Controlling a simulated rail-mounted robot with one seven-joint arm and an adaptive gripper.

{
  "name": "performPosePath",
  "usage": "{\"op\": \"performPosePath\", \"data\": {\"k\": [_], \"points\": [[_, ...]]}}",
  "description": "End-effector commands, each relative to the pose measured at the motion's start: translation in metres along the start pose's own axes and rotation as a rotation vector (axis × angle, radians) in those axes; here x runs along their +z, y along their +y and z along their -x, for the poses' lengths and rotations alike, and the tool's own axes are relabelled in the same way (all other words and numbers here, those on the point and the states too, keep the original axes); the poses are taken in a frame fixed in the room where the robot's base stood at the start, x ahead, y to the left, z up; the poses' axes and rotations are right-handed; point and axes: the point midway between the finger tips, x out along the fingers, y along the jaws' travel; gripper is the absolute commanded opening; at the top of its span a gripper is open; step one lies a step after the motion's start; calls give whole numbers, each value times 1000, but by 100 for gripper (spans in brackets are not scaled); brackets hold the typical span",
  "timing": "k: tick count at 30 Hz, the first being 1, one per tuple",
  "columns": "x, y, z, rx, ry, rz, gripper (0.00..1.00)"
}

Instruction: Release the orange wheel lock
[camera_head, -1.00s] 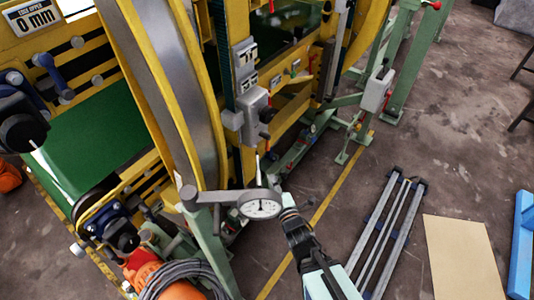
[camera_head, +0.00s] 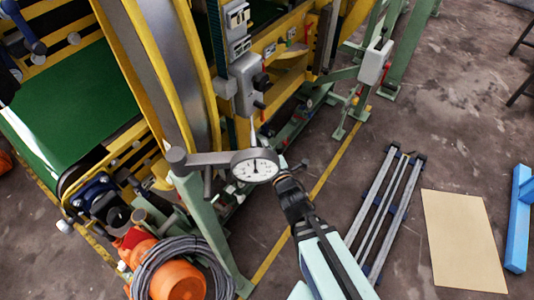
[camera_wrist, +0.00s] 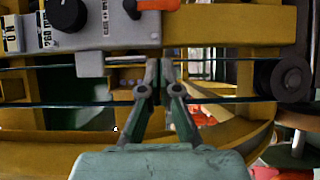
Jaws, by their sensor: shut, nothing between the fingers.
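An orange-red lever (camera_wrist: 157,5), which may be the wheel lock, sticks out of a grey control box (camera_wrist: 110,28) at the top of the wrist view. A black knob (camera_wrist: 66,14) sits to its left on the same box. My gripper (camera_wrist: 159,70) is shut and empty, its fingertips below the lever in the picture and apart from it. In the head view the grey box (camera_head: 247,85) is on the yellow machine frame. My gripper there is mostly hidden behind a round dial gauge (camera_head: 255,166), with my wrist to the right of it.
The dial gauge on its grey arm stands in front of the machine. Metal rails (camera_head: 385,215) and a tan board (camera_head: 464,241) lie on the floor at right.

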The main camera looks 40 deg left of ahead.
Motion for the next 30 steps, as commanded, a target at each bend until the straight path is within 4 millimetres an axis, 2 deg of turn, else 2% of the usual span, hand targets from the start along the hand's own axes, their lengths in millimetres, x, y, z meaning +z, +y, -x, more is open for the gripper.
{"op": "performPosePath", "data": {"k": [1,12,19,30], "points": [[0,4,-14,0,0,-1,0],[4,6,-76,0,-1,0,0],[24,5,-92,1,-1,0,0],[28,3,-95,1,0,-1,0]]}}
